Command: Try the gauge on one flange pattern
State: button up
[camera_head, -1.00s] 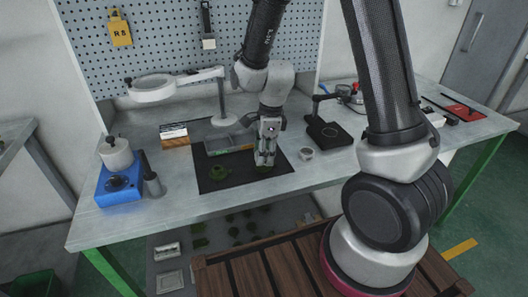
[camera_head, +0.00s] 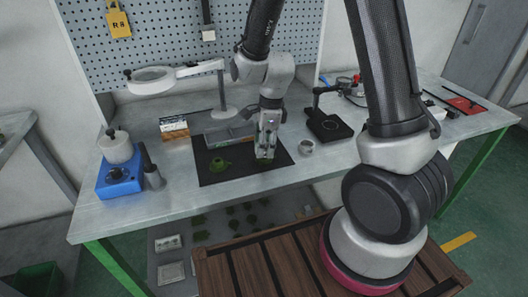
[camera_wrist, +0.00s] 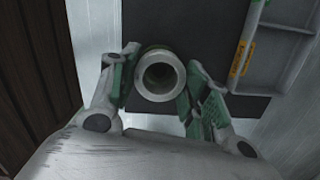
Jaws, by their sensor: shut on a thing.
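My gripper (camera_head: 265,152) is low over the right part of the black mat (camera_head: 206,179). In the wrist view its fingers (camera_wrist: 158,88) are shut on a round hollow piece (camera_wrist: 160,73) with a pale grey face, a dark bore and an olive sliver at its far edge. I cannot tell whether it is the gauge, a pattern or both, or whether it touches the mat. A green flange pattern (camera_head: 220,165) lies on the mat to the left of my gripper. A small silvery ring (camera_head: 305,147) stands on the bench just right of the mat.
A magnifier lamp (camera_head: 152,79), a blue pot unit (camera_head: 121,180) and a small box (camera_head: 174,128) are at the left. A black stand (camera_head: 328,127) is at the right. Green pieces (camera_head: 232,224) lie on a lower shelf.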

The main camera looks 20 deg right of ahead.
jog(key=shift+f, duration=0.7)
dwell(1.8)
jog(key=shift+r, duration=2.75)
